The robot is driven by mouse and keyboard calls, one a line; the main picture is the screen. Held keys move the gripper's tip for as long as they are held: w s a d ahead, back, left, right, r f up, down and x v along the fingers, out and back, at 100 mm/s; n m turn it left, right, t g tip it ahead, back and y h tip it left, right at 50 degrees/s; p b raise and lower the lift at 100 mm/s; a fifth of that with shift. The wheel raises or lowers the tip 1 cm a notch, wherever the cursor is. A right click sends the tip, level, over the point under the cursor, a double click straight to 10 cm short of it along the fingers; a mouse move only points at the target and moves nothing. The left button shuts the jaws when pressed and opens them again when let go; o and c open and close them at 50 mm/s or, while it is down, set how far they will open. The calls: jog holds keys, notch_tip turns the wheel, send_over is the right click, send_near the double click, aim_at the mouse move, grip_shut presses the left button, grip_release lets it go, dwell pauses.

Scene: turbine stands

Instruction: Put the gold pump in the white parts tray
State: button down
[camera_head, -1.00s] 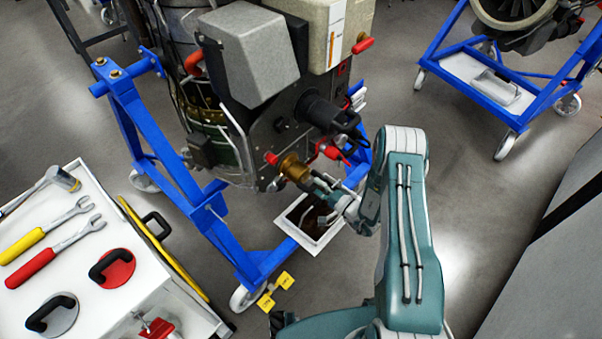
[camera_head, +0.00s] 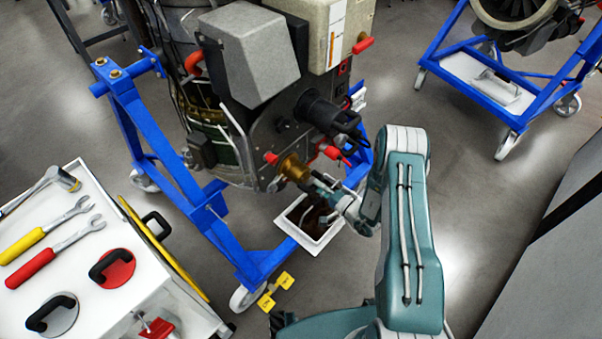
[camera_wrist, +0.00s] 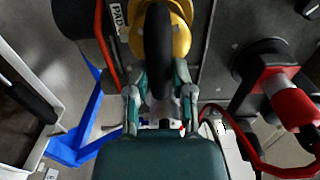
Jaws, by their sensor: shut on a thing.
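The gold pump (camera_head: 293,168) sits against the lower front of the engine, with a red part at its left. In the wrist view it is the yellow round body (camera_wrist: 178,35), with a black handle-like part in front of it. My gripper (camera_head: 314,184) is shut on the pump from the lower right. In the wrist view my gripper (camera_wrist: 160,88) has one finger on each side of the black part. A white-rimmed tray (camera_head: 322,241) with a dark inside lies low, below the pump and gripper.
The engine hangs in a blue stand (camera_head: 165,150) with wheels. Red-tipped fittings (camera_head: 333,152) are close to the right of the pump. A white tool cart (camera_head: 95,235) with wrenches stands at left. Another blue stand (camera_head: 462,95) is at upper right. Open floor lies between.

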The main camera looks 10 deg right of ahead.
jog(key=shift+s+d, duration=0.5)
jog(key=shift+d, duration=0.05)
jog(key=shift+s+d, duration=0.45)
jog(key=shift+s, duration=0.1)
dwell(0.4)
jog(key=v, duration=1)
jog(key=shift+r, duration=0.15)
dwell(0.6)
jog(key=shift+s, duration=0.1)
dwell(0.4)
